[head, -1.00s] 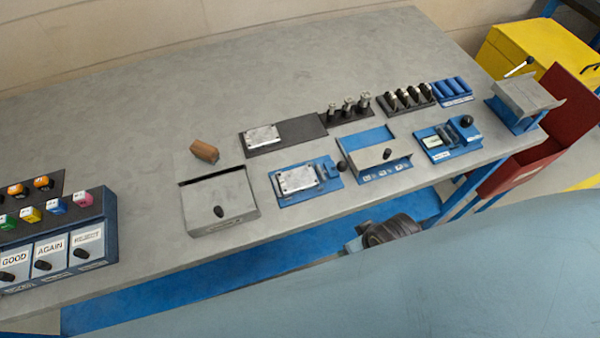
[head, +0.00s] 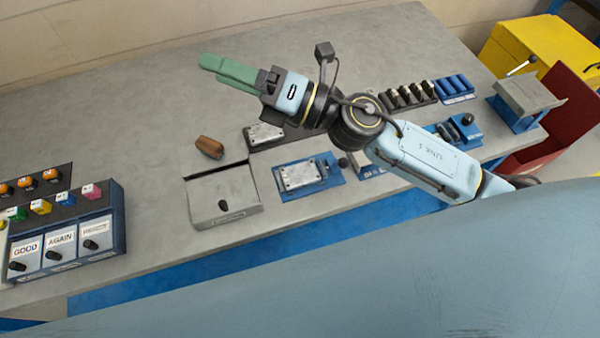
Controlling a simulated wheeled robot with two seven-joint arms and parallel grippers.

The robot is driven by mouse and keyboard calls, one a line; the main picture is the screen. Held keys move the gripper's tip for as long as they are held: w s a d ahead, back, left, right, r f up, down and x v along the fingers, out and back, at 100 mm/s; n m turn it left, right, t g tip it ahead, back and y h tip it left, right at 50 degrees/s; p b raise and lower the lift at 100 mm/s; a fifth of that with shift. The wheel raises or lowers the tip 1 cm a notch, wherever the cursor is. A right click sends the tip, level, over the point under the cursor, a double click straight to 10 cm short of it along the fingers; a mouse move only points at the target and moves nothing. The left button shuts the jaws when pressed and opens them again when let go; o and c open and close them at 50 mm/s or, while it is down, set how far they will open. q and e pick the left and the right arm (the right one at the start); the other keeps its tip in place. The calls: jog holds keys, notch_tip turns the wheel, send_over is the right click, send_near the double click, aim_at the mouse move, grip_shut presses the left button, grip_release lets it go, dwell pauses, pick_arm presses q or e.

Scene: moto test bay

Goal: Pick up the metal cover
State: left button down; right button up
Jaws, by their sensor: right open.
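A silver metal plate (head: 264,135) lies at the left end of a dark tray (head: 289,146), partly behind my right arm. A second silver plate (head: 302,175) sits on a blue fixture (head: 334,177) nearer the front edge. I cannot tell which of these is the metal cover. My right gripper (head: 212,68), with green fingers, is open and empty. In the picture it is up and left of both plates, raised above the table and apart from them. My left gripper is not in view.
A grey box with a black knob (head: 223,190) and a brown block (head: 209,147) stand left of the plates. A GOOD/AGAIN panel (head: 66,246) is at far left. Blue and black holders (head: 455,90) and a grey-topped stand (head: 524,95) are at right. The back left table is clear.

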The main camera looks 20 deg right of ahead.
notch_tip(320, 180, down, 7)
jog(key=s+a+n+g+h, duration=0.1)
jog(key=s+n+g+h, duration=0.1)
jog(key=n+g, duration=0.75)
jog(key=n+g+h, duration=0.2)
jog(key=n+h, duration=0.6)
jog(key=h, duration=0.4)
send_near(302, 173)
jog(key=shift+x, duration=1.05)
jog(key=shift+p+x, duration=0.65)
jog(key=shift+x, duration=2.5)
jog(key=shift+r, duration=0.1)
jog(key=c, duration=1.1)
